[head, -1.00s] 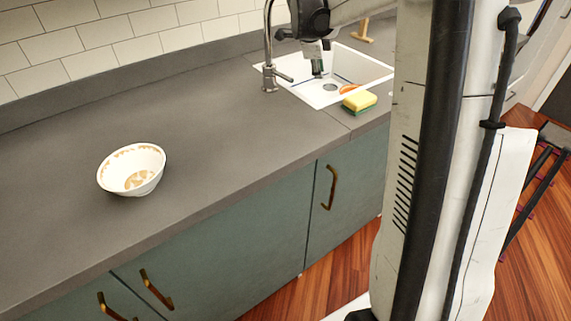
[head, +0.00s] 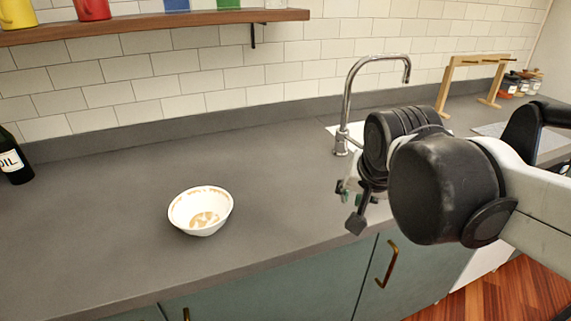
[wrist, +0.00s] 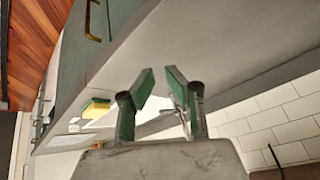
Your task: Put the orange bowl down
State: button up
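No plainly orange bowl shows now. A white bowl (head: 201,212) with orange-brown patches on its rim and inside stands upright on the grey counter (head: 110,235), left of my gripper. My gripper (head: 351,207) is in front of the tap, over the counter's front side, apart from the bowl and partly hidden by its own wrist. In the wrist view my gripper (wrist: 160,88) has its two green-padded fingers spread with nothing held between them. The sink (wrist: 158,106) shows beyond the fingers; its inside is mostly hidden.
The tap (head: 345,105) stands behind my gripper. A yellow and green sponge (wrist: 96,108) lies by the sink in the wrist view. A dark oil bottle (head: 13,158) is at far left, under a wooden shelf (head: 150,22). The counter around the bowl is clear.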

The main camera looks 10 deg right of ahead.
jog(key=s+a+f+n+y, duration=0.1)
jog(key=s+a+f+n, duration=0.3)
jog(key=s, duration=0.3)
jog(key=shift+a+n+t, duration=0.15)
jog(key=shift+n+t, duration=0.25)
jog(key=shift+n, duration=0.4)
notch_tip(320, 180, up, 2)
jog(key=shift+r+p, duration=0.1)
jog(key=shift+p, duration=0.95)
